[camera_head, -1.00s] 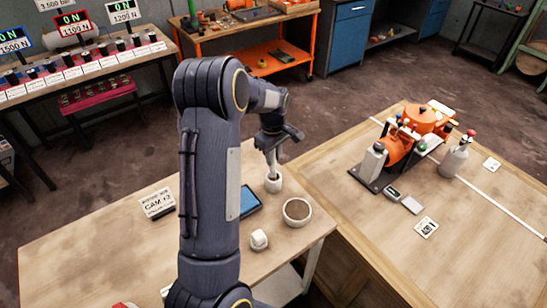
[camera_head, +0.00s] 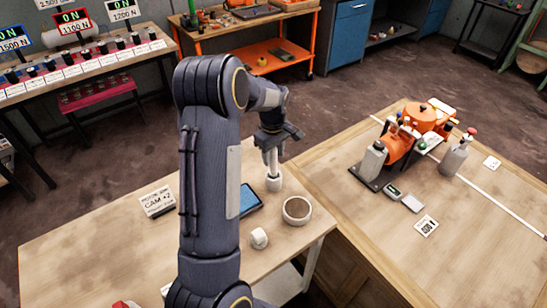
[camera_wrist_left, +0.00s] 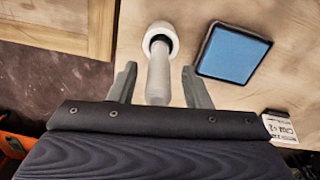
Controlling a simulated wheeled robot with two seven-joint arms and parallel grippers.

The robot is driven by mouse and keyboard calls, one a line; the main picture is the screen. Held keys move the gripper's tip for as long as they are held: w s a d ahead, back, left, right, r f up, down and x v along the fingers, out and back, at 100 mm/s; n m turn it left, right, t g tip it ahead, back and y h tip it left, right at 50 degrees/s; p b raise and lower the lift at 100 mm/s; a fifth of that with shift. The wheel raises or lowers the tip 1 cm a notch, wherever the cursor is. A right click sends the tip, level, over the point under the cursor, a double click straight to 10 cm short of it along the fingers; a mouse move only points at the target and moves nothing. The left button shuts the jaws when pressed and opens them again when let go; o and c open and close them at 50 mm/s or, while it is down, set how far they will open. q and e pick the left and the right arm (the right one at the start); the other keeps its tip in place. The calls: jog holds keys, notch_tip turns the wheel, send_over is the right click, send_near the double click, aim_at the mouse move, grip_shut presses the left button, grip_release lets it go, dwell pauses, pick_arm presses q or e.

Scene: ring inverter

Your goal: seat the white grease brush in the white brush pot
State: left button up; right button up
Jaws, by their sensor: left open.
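The white brush pot (camera_head: 273,184) stands on the near wooden table, close to its right edge. The white grease brush (camera_wrist_left: 158,78) stands in the pot, its lower end inside the pot's dark mouth; the pot also shows in the left wrist view (camera_wrist_left: 160,29). How deep the brush sits cannot be told. My left gripper (camera_head: 272,152) is above the pot, pointing down. In the left wrist view its two fingers (camera_wrist_left: 157,82) are apart, one on each side of the brush, with a gap on both sides. My right gripper is not in view.
A blue-screened tablet (camera_head: 250,200) lies just left of the pot. A round bowl (camera_head: 297,210) and a small white cup (camera_head: 259,238) stand nearer. A second table on the right carries an orange machine (camera_head: 398,148). The near table's left part is mostly clear.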

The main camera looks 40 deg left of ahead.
pick_arm(q)
notch_tip(320, 180, up, 6)
jog(key=shift+f+b, duration=0.25)
jog(key=shift+b, duration=0.35)
jog(key=s+d+r+m+t+h, duration=0.25)
jog(key=s+d+r+m, duration=0.35)
jog(key=s+d+r, duration=0.35)
jog(key=s+d+f+m+t, duration=0.1)
jog(key=s+d+m, duration=0.3)
jog(key=s, duration=0.4)
jog(key=s+d+f+m+t+h, duration=0.1)
jog(key=s+d+m+t, duration=0.1)
jog(key=s+d+m, duration=0.3)
jog(key=s+d, duration=0.2)
jog(key=s, duration=0.1)
jog(key=shift+f, duration=0.25)
jog(key=shift+d, duration=0.1)
